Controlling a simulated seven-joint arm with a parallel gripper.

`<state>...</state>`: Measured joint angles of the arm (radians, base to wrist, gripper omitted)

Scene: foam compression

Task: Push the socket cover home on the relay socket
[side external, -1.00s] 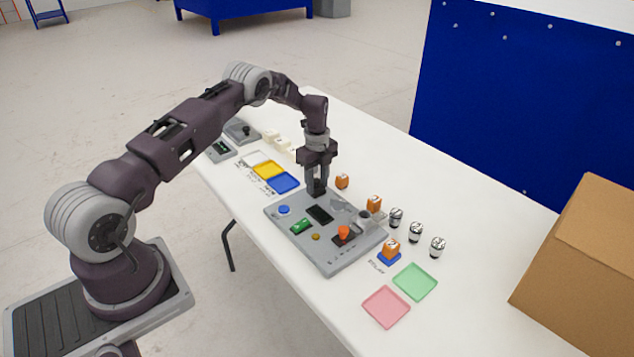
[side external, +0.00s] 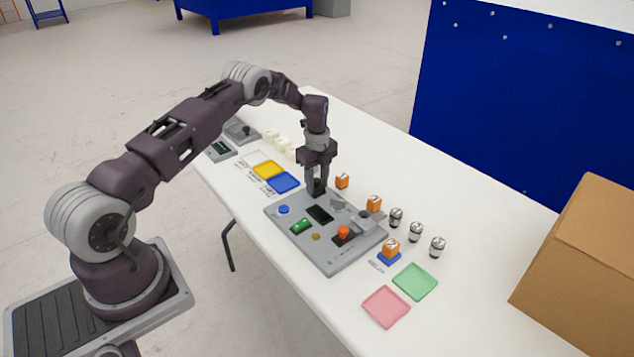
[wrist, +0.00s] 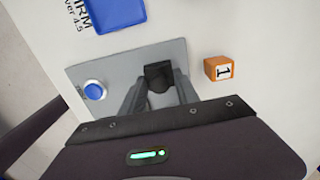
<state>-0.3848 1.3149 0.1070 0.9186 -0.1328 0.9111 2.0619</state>
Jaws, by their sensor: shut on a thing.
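My gripper (side external: 317,190) points down over the far corner of the grey panel (side external: 330,255). In the wrist view my gripper (wrist: 160,92) is shut on a black block-like piece (wrist: 158,73), which I take for the socket cover. The piece is between the fingertips, at or just above the panel surface; I cannot tell whether it touches. The relay socket cannot be made out; the fingers and the held piece cover that spot.
The panel carries a blue button (side external: 283,210), a dark screen (side external: 320,214), a green part (side external: 301,226) and an orange knob (side external: 344,232). An orange cube (wrist: 218,68) stands beside the panel near my gripper. Green (side external: 415,281) and pink (side external: 386,306) trays lie at the front.

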